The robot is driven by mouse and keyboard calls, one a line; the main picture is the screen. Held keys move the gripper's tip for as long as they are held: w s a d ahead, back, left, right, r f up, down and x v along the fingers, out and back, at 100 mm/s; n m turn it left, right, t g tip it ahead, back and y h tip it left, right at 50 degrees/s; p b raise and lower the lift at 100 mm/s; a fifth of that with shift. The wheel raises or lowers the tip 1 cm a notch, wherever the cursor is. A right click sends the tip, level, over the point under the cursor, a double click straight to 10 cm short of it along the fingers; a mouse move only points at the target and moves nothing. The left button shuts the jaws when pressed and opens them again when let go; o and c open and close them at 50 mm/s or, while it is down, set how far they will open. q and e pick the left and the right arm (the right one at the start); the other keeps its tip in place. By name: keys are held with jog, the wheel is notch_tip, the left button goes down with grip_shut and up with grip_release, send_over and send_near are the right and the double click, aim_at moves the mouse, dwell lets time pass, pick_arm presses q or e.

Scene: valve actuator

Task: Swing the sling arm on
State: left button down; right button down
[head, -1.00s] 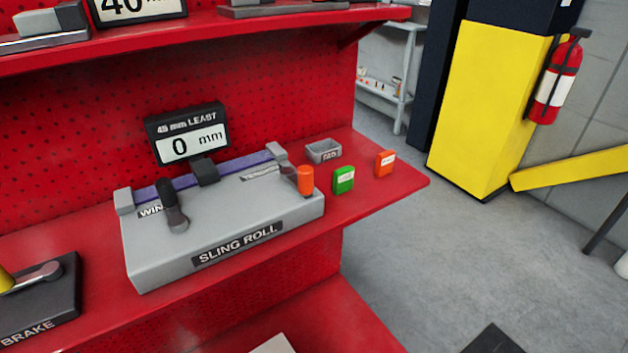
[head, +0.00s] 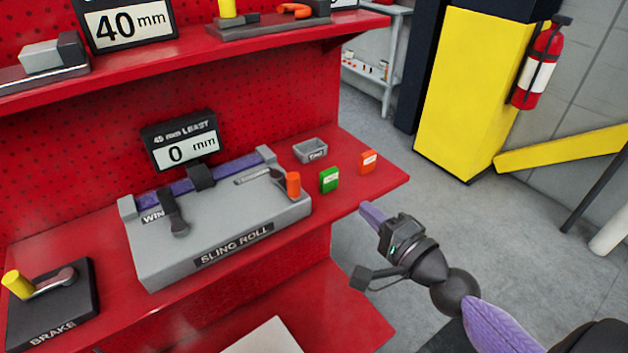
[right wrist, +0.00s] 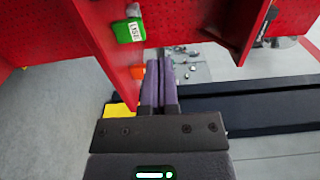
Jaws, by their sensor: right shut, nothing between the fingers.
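The grey SLING ROLL box (head: 220,226) stands on the red bench, a purple strap (head: 232,171) along its back edge. A black lever (head: 174,213) rises at its left, beside a partly hidden label. A short arm with an orange knob (head: 293,184) sits at its right end. No part is labelled sling arm. The display (head: 180,144) behind reads 0 mm, under "45 mm LEAST". My right gripper (head: 371,214) is shut and empty, in front of the bench's right end, apart from the box. Its purple fingers (right wrist: 160,85) lie together in the right wrist view. My left gripper is out of view.
A green tag (head: 329,180), an orange tag (head: 367,162) and a small grey tray (head: 310,150) lie right of the box. The BRAKE unit (head: 54,306) with its yellow-knobbed lever is at left. A red shelf (head: 250,50) overhangs the back. Open floor lies right.

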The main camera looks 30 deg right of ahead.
jog(key=shift+w, duration=0.1)
jog(key=w, duration=0.3)
jog(key=w+p, duration=0.1)
jog(key=w, duration=0.2)
jog(key=w+a+p, duration=0.1)
jog(key=w, duration=0.2)
jog(key=shift+w, duration=0.2)
jog(key=a, duration=0.1)
jog(key=w+a+p, duration=0.1)
jog(key=a, duration=0.1)
jog(key=shift+a, duration=0.15)
jog(key=shift+a+f, duration=0.1)
jog(key=shift+a, duration=0.25)
jog(key=shift+p, duration=0.35)
jog(key=shift+s+a+m+h+p, duration=0.15)
jog(key=shift+a+m+h+p, duration=0.2)
jog(key=shift+h, duration=0.25)
